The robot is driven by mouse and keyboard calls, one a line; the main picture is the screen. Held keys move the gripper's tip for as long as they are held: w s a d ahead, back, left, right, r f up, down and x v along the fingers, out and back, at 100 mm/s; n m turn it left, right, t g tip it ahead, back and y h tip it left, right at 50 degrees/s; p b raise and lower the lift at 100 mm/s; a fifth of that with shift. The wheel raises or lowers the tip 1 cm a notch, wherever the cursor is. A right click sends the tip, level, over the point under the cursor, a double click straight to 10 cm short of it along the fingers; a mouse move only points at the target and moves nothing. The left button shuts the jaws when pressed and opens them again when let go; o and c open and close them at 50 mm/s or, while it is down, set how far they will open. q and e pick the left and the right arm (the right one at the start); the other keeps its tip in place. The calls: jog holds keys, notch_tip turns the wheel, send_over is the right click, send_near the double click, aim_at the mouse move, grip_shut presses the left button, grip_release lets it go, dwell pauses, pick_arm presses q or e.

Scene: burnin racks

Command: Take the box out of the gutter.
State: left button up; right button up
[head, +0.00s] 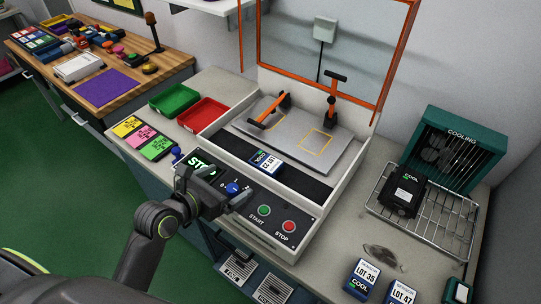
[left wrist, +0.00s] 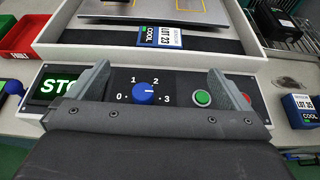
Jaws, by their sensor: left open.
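A small white and blue box (head: 264,161) with a lot label lies in the gutter (head: 309,186), the dark channel between the metal plate and the control panel. In the left wrist view the box (left wrist: 160,36) is ahead of the fingers, with the gutter (left wrist: 103,33) showing on both sides. My left gripper (head: 213,186) is over the control panel, on the near side of the gutter. Its fingers are spread and empty in the left wrist view (left wrist: 158,74), apart from the box. My right gripper is not in view.
The control panel (left wrist: 180,92) has a blue knob, a green START and a red STOP button. The metal plate (head: 285,140) carries orange-handled clamps under a raised orange frame (head: 379,95). Red (head: 203,112) and green bins stand left; a wire rack (head: 425,228) and more boxes right.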

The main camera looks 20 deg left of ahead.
pick_arm(q)
send_near(268, 159)
jog(key=x, duration=0.3)
jog(key=shift+r, duration=0.2)
jog(key=shift+f+p+x, duration=0.1)
jog(key=shift+p+x, duration=0.1)
jog(key=shift+x, duration=1.25)
jog(key=shift+f+p+x, duration=0.15)
jog(key=shift+x, duration=1.25)
jog(key=shift+s, duration=0.1)
jog(key=c, duration=1)
